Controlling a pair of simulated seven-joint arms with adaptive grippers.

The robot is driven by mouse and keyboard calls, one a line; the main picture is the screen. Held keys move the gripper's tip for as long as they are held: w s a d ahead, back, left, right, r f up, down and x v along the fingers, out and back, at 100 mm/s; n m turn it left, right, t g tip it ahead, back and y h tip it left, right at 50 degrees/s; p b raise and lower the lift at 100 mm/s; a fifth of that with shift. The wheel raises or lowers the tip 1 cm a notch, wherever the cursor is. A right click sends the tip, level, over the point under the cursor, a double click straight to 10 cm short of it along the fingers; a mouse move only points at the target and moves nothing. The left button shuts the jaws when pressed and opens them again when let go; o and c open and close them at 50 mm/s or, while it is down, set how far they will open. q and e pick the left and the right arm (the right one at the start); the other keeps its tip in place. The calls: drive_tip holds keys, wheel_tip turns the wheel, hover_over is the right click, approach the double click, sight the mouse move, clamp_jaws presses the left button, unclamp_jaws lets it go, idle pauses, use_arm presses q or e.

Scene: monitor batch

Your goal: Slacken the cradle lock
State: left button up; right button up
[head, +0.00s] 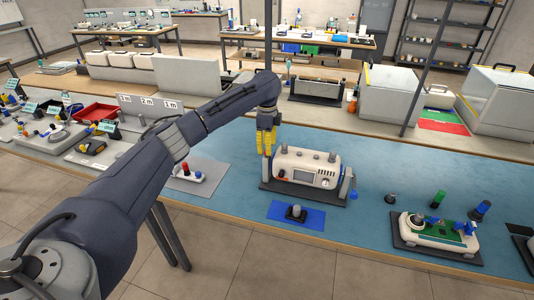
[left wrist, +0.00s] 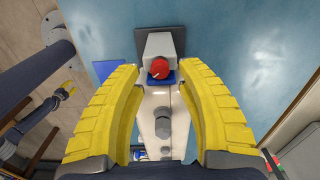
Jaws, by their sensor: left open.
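A white monitor unit (head: 305,168) with a small screen and top knobs sits in a dark cradle (head: 300,193) on the blue bench. In the left wrist view a red round knob (left wrist: 159,68) with a white mark sits on a grey block (left wrist: 160,45) at the unit's end, beside a blue part (left wrist: 164,82). My left gripper (head: 266,143) has yellow fingers, is open and empty, and hangs over the unit's left end. It shows in the left wrist view too (left wrist: 162,85), the knob lying between its fingertips. In the head view the red knob is hidden. A small yellow-tipped arm end (left wrist: 66,93), probably my right gripper, is too small to read.
A blue mat (head: 284,216) with a dark knob piece (head: 296,212) lies in front of the cradle. A green-board unit (head: 435,232) stands at right, with loose pegs nearby (head: 438,199). A grey plate with coloured buttons (head: 187,172) is at left. Bench between is clear.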

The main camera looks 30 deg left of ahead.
use_arm(q)
drive_tip(key=shift+m, duration=1.2)
drive_tip(key=shift+f, duration=0.15)
drive_tip(key=shift+f, duration=1.1)
drive_tip(key=shift+o, duration=0.2)
clamp_jaws()
